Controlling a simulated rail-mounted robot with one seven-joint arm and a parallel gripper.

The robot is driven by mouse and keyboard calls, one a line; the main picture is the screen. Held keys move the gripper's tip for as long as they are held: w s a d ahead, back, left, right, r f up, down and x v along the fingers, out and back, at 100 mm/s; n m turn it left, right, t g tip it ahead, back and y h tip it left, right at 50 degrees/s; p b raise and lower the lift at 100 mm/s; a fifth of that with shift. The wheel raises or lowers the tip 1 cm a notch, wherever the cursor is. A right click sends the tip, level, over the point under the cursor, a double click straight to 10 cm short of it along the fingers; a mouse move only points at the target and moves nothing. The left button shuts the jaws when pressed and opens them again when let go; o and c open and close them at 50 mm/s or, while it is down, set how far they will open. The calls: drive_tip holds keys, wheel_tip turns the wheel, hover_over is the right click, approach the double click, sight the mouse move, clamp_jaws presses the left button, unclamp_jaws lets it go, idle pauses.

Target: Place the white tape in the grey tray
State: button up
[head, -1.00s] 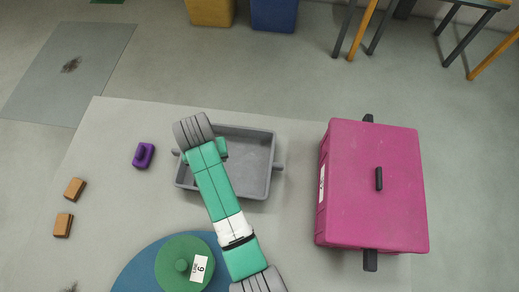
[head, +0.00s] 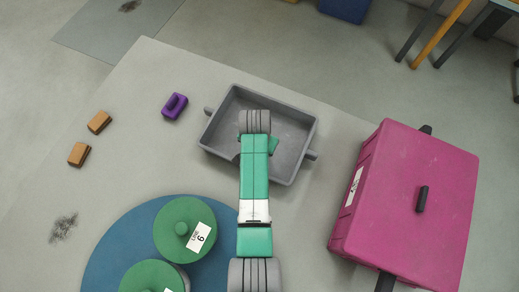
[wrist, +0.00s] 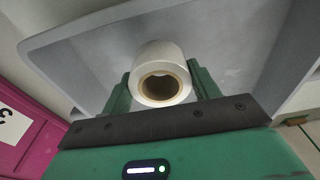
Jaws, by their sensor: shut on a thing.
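The white tape (wrist: 161,62) is a roll with a brown core, seen in the wrist view. My gripper (wrist: 162,88) is shut on it, with a green finger at each side of the roll. The grey tray (head: 226,109) is on the table in the head view, with a handle at each end. Its grey walls fill the background behind the tape in the wrist view (wrist: 75,55). My arm reaches over the tray in the head view and hides the tape there. I cannot tell whether the tape touches the tray floor.
A magenta box (head: 408,205) with black handles stands right of the tray. A purple block (head: 175,106) and two orange-brown blocks (head: 99,122) lie to the left. Green lidded round things (head: 172,229) sit on a blue disc (head: 107,240) in front.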

wheel_tip(320, 180, down, 4)
drive_tip(key=shift+r+b, duration=0.1)
drive_tip(key=shift+b, duration=0.8)
drive_tip(key=shift+r, duration=0.1)
drive_tip(key=o, duration=0.5)
drive_tip(key=shift+f, duration=0.2)
drive_tip(key=o, duration=0.5)
drive_tip(key=r+p, duration=0.1)
drive_tip(key=r, duration=0.3)
drive_tip(key=s+r+p, duration=0.1)
drive_tip(key=r+p, duration=0.1)
drive_tip(key=r, duration=0.2)
drive_tip(key=r+p, duration=0.2)
drive_tip(key=r, duration=0.2)
drive_tip(key=shift+s+a+r, duration=0.15)
drive_tip(key=shift+s+a, duration=0.05)
drive_tip(key=shift+a, duration=0.15)
